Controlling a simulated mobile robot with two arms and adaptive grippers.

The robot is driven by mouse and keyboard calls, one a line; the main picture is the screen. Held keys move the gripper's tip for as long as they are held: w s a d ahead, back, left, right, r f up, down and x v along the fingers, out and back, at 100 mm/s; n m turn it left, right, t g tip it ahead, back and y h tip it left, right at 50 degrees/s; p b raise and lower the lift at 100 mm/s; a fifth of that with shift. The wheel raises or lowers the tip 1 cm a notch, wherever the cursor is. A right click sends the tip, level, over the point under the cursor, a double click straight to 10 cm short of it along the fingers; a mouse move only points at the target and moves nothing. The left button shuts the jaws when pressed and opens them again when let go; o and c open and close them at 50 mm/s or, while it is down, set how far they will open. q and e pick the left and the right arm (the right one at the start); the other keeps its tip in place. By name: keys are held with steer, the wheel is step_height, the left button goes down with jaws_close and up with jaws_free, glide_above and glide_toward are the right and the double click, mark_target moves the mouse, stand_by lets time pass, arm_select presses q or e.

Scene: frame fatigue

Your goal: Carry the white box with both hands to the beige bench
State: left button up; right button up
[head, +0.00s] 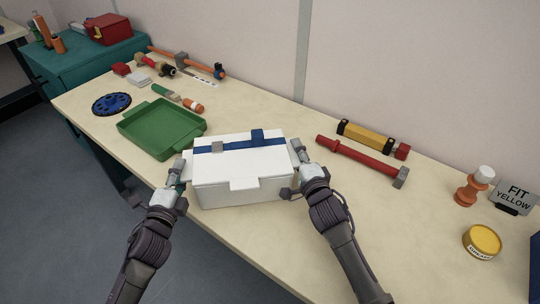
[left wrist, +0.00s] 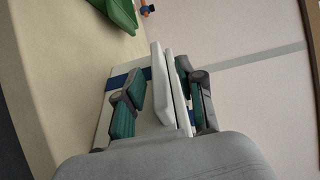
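The white box (head: 243,188), with a lid, a blue band (head: 232,146) and a grey latch, is level over the beige bench (head: 265,238) near its front edge. I cannot tell whether it rests on the bench. My left gripper (head: 180,171) is at the box's left end. In the left wrist view its two teal-padded fingers (left wrist: 163,84) lie on either side of a white projecting part of the box (left wrist: 168,88) and seem closed on it. My right gripper (head: 297,158) is at the box's right end, its fingertips partly hidden against it.
A green tray (head: 195,127) is close behind the box on the left. A red bar tool (head: 355,157) and a yellow tool (head: 365,137) lie to the right. A yellow tin (head: 482,240) and a "FIT YELLOW" sign (head: 514,194) stand further right. The bench between is clear.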

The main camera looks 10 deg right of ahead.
steer(key=shift+s, duration=0.25)
steer(key=s, duration=0.4)
steer(key=s+d, duration=0.1)
steer(key=s, duration=0.6)
steer(key=shift+s+d, duration=0.3)
arm_select(q)
steer(key=v, duration=0.9)
steer(key=shift+s, duration=0.1)
